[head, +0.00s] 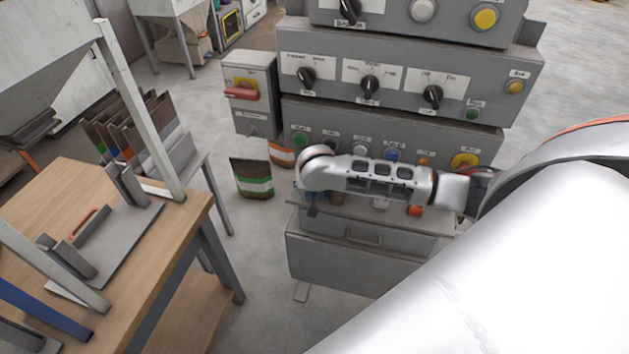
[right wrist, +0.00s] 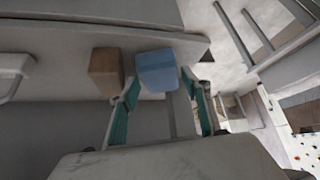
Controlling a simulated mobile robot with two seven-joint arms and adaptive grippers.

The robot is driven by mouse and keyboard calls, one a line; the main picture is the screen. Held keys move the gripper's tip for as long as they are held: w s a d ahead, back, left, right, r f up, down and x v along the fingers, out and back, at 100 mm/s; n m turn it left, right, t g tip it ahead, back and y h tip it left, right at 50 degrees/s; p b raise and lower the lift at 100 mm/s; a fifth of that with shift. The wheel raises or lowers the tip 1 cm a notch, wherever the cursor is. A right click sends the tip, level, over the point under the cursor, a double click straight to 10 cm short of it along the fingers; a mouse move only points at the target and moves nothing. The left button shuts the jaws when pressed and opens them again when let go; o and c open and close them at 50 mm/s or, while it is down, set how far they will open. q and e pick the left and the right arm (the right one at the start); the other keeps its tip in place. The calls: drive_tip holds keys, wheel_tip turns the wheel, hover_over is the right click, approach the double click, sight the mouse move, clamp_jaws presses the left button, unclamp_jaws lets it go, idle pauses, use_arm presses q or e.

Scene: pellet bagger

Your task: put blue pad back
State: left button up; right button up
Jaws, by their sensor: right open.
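The blue pad (right wrist: 157,71) is a small light-blue block in the right wrist view, on a grey surface just right of a brown block (right wrist: 105,73). My right gripper (right wrist: 160,82) is open, with its two teal fingers pointing at the blue pad. One fingertip is near the pad's left side and the other near its right side; I cannot tell whether they touch it. In the head view my right arm reaches over the console's lower ledge (head: 440,232) and hides most of that spot. My left gripper is not in view.
The grey control console (head: 400,125) with knobs and buttons rises behind my right arm. An orange item (head: 415,211) sits on its ledge. A bag with a green stripe (head: 252,178) stands on the floor left of it. A wooden table (head: 150,260) is at left.

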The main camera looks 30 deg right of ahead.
drive_tip(key=v, duration=0.9)
drive_tip(key=s+a+f+n+t+y, duration=0.1)
drive_tip(key=s+a+f+n+y, duration=0.55)
drive_tip(key=a+f, duration=0.65)
drive_tip(key=s+d+f+n+t+h, duration=0.1)
drive_tip(key=s+f+n+t, duration=0.2)
drive_tip(key=s, duration=1)
wheel_tip(320, 180, down, 3)
drive_tip(key=shift+f, duration=0.1)
